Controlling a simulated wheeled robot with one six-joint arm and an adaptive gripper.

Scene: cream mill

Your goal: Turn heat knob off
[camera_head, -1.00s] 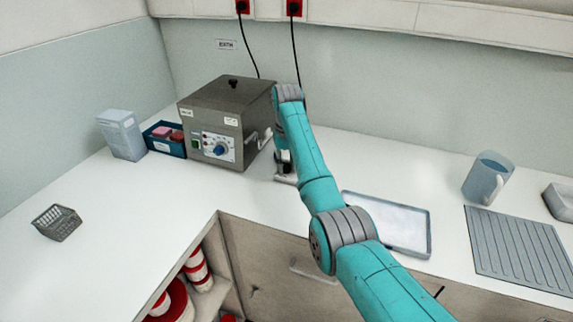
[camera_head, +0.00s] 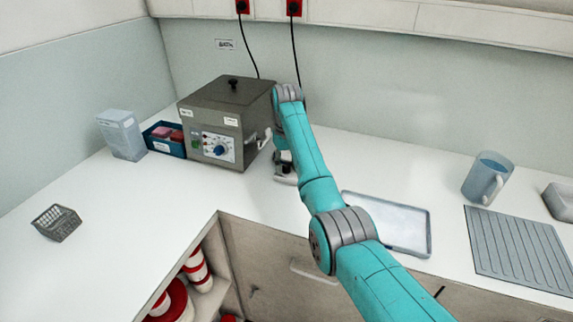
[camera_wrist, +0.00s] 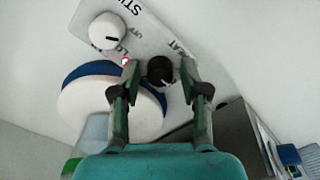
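In the wrist view, a slanted pale panel carries a black knob (camera_wrist: 160,70) beside partly readable lettering that seems to say HEAT. A white knob (camera_wrist: 107,31) with a dark mark sits left of it, near lettering beginning STI. My gripper (camera_wrist: 159,68) is open, with one finger on each side of the black knob. Narrow gaps seem to show between fingers and knob. The black knob's pointer is hard to read. In the head view, a small device (camera_head: 285,178) on the counter is largely hidden behind my arm, and the knobs cannot be seen there.
A grey lidded bath (camera_head: 225,105) with a blue knob (camera_head: 220,150) stands close left of my arm. A blue box (camera_head: 165,146) and pale carton (camera_head: 122,135) lie further left. A tray (camera_head: 412,247) and jug (camera_head: 487,178) are to the right. The left counter is mostly clear.

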